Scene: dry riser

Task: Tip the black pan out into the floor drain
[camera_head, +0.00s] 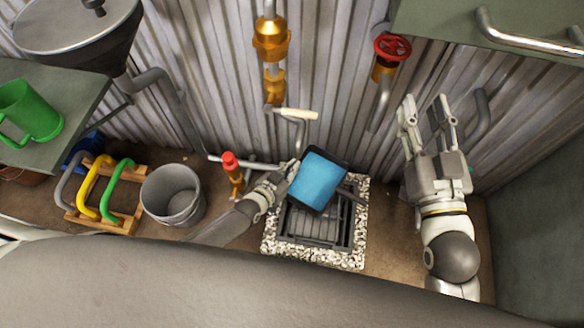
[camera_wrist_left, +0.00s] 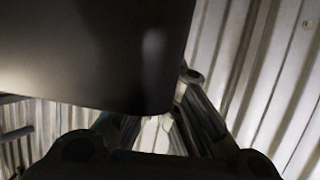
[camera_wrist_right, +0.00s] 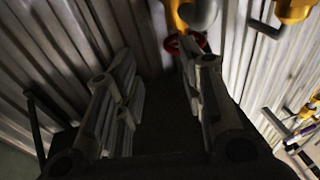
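The black pan (camera_head: 340,160) is above the floor drain (camera_head: 318,232) and looks tilted. A flat blue surface, apparently water, fills most of its inside. My left gripper (camera_head: 288,172) is shut on the pan's left edge. In the left wrist view the pan's dark side (camera_wrist_left: 90,50) covers the upper left, and the exact grip is partly hidden. The drain is a dark grate in a pebbled square frame, partly covered by the pan. My right gripper (camera_head: 426,110) is open and empty, right of the drain near the corrugated wall. Its parted fingers show in the right wrist view (camera_wrist_right: 155,80).
A grey bucket (camera_head: 172,195) and a wooden rack with coloured hooks (camera_head: 105,190) stand left. A red-capped pipe (camera_head: 232,170) is beside my left arm. A brass pipe with a lever (camera_head: 295,113) hangs above the pan. A red valve wheel (camera_head: 392,47) is above my right gripper.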

